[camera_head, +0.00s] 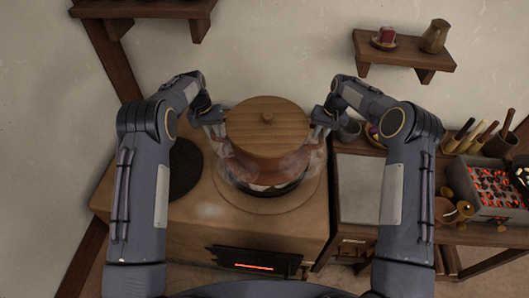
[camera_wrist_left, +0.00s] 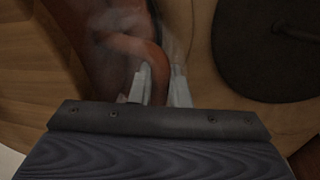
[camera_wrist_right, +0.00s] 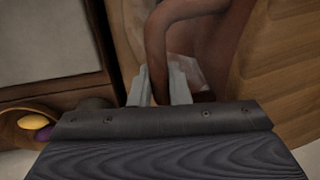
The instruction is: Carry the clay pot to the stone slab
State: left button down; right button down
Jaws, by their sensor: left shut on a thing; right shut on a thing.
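The reddish-brown clay pot (camera_head: 265,166) with a round wooden lid (camera_head: 266,137) is upright over the round opening on the stove top; I cannot tell whether it touches the stove. Steam drifts around it. My left gripper (camera_head: 216,128) is shut on the pot's left handle, a clay loop (camera_wrist_left: 150,50) in the left wrist view. My right gripper (camera_head: 320,127) is shut on the right handle, which shows in the right wrist view (camera_wrist_right: 158,40). The grey stone slab (camera_head: 361,188) lies on the counter right of the stove, with its visible top bare.
A dark round plate (camera_head: 183,168) lies left on the stove (camera_head: 225,222). A small grey cup (camera_head: 349,130) and a bowl (camera_head: 375,136) stand behind the slab. A brazier of glowing coals (camera_head: 492,185) is at far right. A wall shelf (camera_head: 400,50) hangs above.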

aim_at(371, 186)
jog(key=k+l, duration=0.1)
jog(key=l, duration=0.35)
jog(key=k+l, duration=0.1)
jog(key=l, duration=0.4)
jog(key=k+l, duration=0.1)
jog(key=l, duration=0.35)
jog(key=k+l, duration=0.1)
jog(key=l, duration=0.4)
jog(key=z, duration=0.05)
